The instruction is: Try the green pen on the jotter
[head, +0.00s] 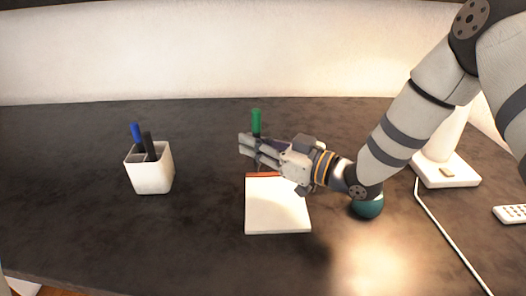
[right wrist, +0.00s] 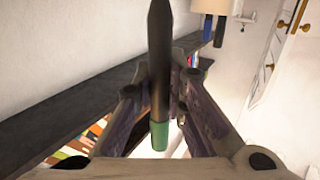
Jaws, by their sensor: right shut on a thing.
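The green pen (head: 256,122) is held in my right gripper (head: 250,150), with its green end pointing up in the head view. The right wrist view shows the pen's dark pointed shaft (right wrist: 159,60) and green end (right wrist: 159,135) between the fingers. My right gripper is shut on it, over the far left edge of the jotter (head: 278,212). The jotter is a white pad with a reddish-brown strip along its far edge. The gripper hides the pen's lower part in the head view, so I cannot tell whether its tip touches anything. My left gripper is not in view.
A white pen cup (head: 151,175) with a blue pen (head: 136,134) and a black pen (head: 148,146) stands left. A teal ball (head: 367,207) lies under my right wrist. A white lamp base (head: 447,172), cable (head: 447,228) and remote (head: 510,214) are right. Dark tabletop between cup and jotter is clear.

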